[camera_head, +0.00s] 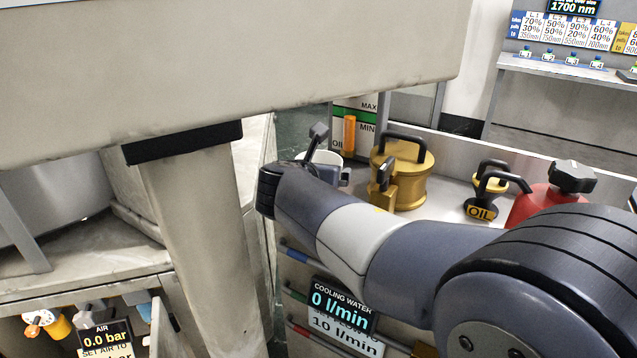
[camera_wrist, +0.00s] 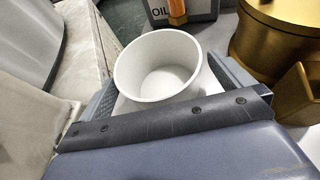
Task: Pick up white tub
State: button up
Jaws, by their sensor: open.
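The white tub (camera_wrist: 158,92) is a round, empty, open-topped cup standing upright in the wrist view. My gripper (camera_wrist: 164,76) is open, with one grey finger on the left side of the tub and the other on its right. I cannot tell whether either finger touches it. In the head view the tub (camera_head: 334,160) shows only in part behind my gripper (camera_head: 316,150), and my wrist hides its lower part.
A gold pot (camera_head: 413,178) with a black handle stands right of the tub. An oil level gauge (camera_head: 364,113) with an orange part is behind it. A beige post (camera_head: 200,230) rises at left.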

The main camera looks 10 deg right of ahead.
aim_at(324, 157)
jog(key=shift+b+x, duration=0.3)
jog(key=shift+x, duration=1.25)
jog(key=shift+r, duration=0.1)
jog(key=shift+c, duration=0.2)
jog(key=c, duration=0.8)
jog(key=shift+c, duration=0.2)
